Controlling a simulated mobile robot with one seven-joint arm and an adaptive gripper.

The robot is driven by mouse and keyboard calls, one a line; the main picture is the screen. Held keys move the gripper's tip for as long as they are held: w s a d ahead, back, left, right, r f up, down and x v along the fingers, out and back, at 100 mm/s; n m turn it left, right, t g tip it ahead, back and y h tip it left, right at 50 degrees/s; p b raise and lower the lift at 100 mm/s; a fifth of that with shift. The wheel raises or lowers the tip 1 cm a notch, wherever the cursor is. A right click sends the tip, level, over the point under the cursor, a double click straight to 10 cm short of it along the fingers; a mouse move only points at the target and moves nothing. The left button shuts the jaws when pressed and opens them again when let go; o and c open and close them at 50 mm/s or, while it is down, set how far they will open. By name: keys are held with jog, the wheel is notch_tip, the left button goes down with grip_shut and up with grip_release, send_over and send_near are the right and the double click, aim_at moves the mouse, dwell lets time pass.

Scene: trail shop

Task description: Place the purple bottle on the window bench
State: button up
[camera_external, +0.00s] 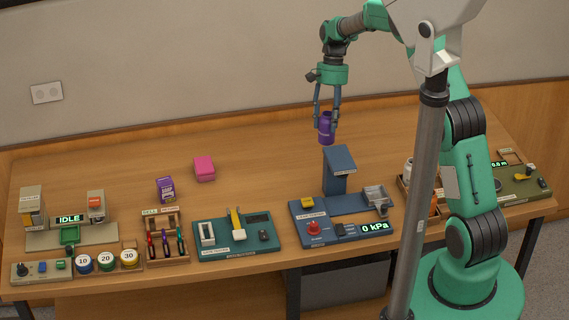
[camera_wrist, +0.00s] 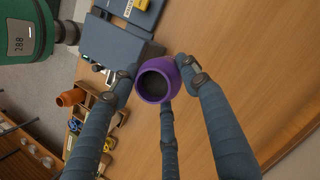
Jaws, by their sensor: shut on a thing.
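The purple bottle (camera_external: 326,127) hangs upright between the fingers of my gripper (camera_external: 327,118), above the back part of the wooden bench. In the wrist view the bottle (camera_wrist: 156,81) shows its open round mouth, with my gripper (camera_wrist: 155,82) closed around it by several blue-grey fingers. The bottle is held up behind the blue leak-tester column. No place labelled as a window bench can be made out; the long wooden bench (camera_external: 255,145) stands against the wall.
A blue tester (camera_external: 345,215) with a tall column stands just in front of the bottle. A pink block (camera_external: 204,168) and a purple box (camera_external: 166,189) sit to the left. Other stations line the front edge. The bench's back strip is mostly clear.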

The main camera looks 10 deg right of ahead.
jog(key=s+a+r+m+t+y+p, duration=0.15)
jog(key=s+a+m+p, duration=0.3)
jog(key=a, duration=1.15)
jog(key=s+a+f+m+t+p, duration=0.1)
jog(key=s+a+m+t+p, duration=0.3)
jog(key=a, duration=1.1)
jog(key=s+a+r+m+g+y+p, duration=0.1)
jog(key=s+a+m+p, duration=0.2)
jog(key=s+a+m, duration=0.85)
jog(key=w+a+f+n, duration=0.2)
jog(key=w+f, duration=0.1)
jog(key=f, duration=0.2)
jog(key=w+a+f+n, duration=0.1)
jog(key=w+a+f, duration=0.1)
jog(key=f, duration=0.4)
jog(key=shift+w+a+n, duration=0.35)
jog(key=shift+w+n, duration=0.05)
jog(key=shift+t, duration=0.25)
jog(key=shift+w+a, duration=0.1)
jog(key=w+a+f+p, duration=0.1)
jog(key=w+a+p, duration=0.1)
jog(key=w+a, duration=0.8)
jog(key=shift+w+a+f+p, duration=0.3)
jog(key=shift+w+a+p, duration=0.1)
jog(key=shift+a, duration=0.3)
jog(key=shift+f, duration=0.1)
jog(key=shift+f+p, duration=0.4)
jog(key=shift+f, duration=1.25)
